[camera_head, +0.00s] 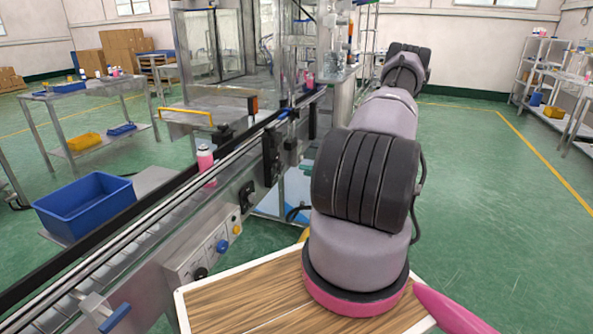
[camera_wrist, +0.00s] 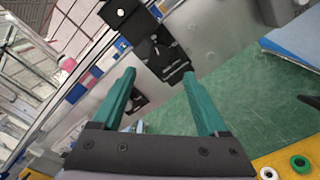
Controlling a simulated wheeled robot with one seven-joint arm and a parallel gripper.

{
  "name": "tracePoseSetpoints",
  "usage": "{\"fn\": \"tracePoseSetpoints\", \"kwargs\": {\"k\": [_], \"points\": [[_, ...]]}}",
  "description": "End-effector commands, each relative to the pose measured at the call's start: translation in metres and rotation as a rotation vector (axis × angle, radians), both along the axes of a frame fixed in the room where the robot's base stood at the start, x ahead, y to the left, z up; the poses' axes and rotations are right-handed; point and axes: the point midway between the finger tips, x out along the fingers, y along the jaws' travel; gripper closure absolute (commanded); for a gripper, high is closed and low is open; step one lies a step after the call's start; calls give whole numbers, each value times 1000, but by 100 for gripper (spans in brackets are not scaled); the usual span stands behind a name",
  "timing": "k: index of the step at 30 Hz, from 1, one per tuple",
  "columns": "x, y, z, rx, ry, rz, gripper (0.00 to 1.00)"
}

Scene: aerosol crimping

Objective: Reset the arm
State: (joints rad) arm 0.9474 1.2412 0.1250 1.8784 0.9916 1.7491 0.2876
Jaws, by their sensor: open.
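My gripper (camera_wrist: 162,95) shows in the wrist view with its two green fingers spread apart. Nothing is between them. Beyond the fingers are the conveyor's metal side and a black bracket (camera_wrist: 160,52). In the head view my arm stretches forward from the lower middle, alongside the conveyor, and my gripper is hidden beyond it.
The conveyor (camera_head: 150,238) runs diagonally on the left, carrying a pink bottle with a white cap (camera_head: 206,163). A blue bin (camera_head: 86,205) stands left of it. A control box (camera_head: 205,250) juts from its side. Open green floor (camera_head: 480,200) lies to the right, with shelves (camera_head: 552,85) beyond.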

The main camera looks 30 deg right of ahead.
Motion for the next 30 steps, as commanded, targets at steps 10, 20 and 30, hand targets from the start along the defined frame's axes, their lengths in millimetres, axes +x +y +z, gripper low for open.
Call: {"fn": "tracePoseSetpoints", "kwargs": {"k": [10,20,30], "points": [[-12,-10,0,0,0,0,24],[-12,-10,0,0,0,0,24],[-2,25,58,-187,-64,186,24]]}}
